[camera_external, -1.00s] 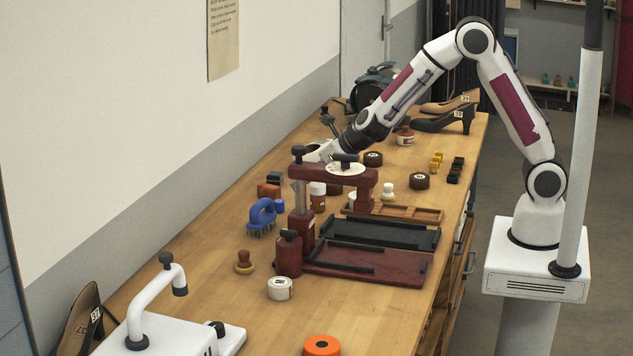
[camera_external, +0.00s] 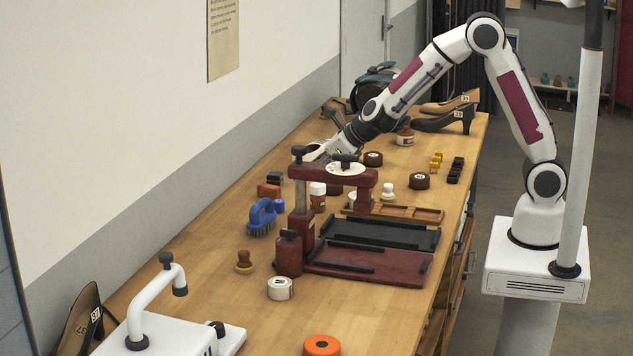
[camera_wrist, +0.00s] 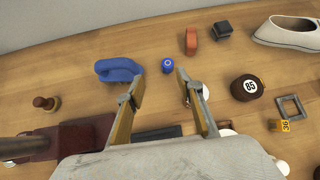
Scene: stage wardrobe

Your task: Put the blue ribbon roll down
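The blue ribbon roll (camera_wrist: 167,66) stands on the wooden table in the wrist view, a little beyond my fingertips and clear of both. In the external view it shows as a small blue piece (camera_external: 279,206) just right of the blue brush. My gripper (camera_wrist: 159,84) is open and empty, its two fingers spread wide with bare table between them. In the external view my gripper is mostly hidden behind the dark red press.
A blue brush (camera_wrist: 118,70) lies left of the roll. An orange-brown block (camera_wrist: 191,41) and a black block (camera_wrist: 222,29) are to its right. A brown roll marked 85 (camera_wrist: 247,87) stands farther right. The dark red press (camera_external: 302,228) is close to my gripper.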

